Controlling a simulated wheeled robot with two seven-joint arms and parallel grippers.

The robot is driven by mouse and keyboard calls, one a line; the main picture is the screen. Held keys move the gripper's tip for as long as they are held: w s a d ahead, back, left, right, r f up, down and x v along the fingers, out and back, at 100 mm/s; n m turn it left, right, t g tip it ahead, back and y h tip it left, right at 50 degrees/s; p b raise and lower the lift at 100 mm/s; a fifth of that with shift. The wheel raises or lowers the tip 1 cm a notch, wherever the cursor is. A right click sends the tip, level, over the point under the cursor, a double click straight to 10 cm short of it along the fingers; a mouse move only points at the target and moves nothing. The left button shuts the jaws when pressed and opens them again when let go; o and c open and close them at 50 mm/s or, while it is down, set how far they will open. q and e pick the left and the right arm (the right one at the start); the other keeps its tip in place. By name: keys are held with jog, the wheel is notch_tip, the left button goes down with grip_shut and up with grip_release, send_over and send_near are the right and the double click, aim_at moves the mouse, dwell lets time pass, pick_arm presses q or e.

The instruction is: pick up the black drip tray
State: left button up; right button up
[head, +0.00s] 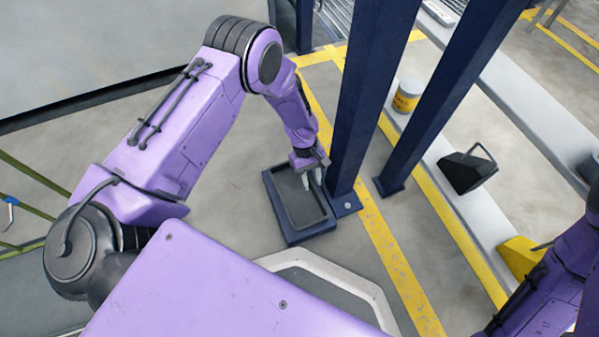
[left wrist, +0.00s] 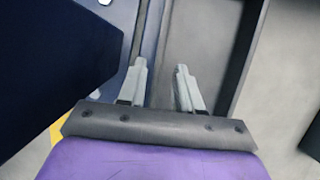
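The black drip tray (head: 292,235) lies on the floor in the head view, a shallow rectangular tray with a raised rim, close beside a dark blue post. My left gripper (head: 312,178) is at the tray's far right part, next to the post. In the left wrist view, the left gripper (left wrist: 160,68) is open, its two grey fingers apart. The tray (left wrist: 208,45) fills the middle there, and its side wall runs between the fingertips. Whether the fingers touch the wall, I cannot tell. My right gripper is not in view; only part of the right arm shows at lower right.
Dark blue posts (head: 372,85) stand right beside the tray, close to my left gripper. A yellow and white can (head: 407,95) and a black bin with a handle (head: 467,170) are to the right. Yellow lines mark the floor. Floor left of the tray is clear.

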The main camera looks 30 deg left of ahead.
pick_arm(q)
jog(key=shift+s+d+f, duration=0.1)
jog(key=shift+d+f, duration=0.1)
jog(key=shift+f, duration=0.3)
grip_shut()
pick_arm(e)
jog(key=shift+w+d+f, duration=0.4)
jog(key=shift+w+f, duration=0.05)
pick_arm(q)
jog(key=shift+r, duration=0.1)
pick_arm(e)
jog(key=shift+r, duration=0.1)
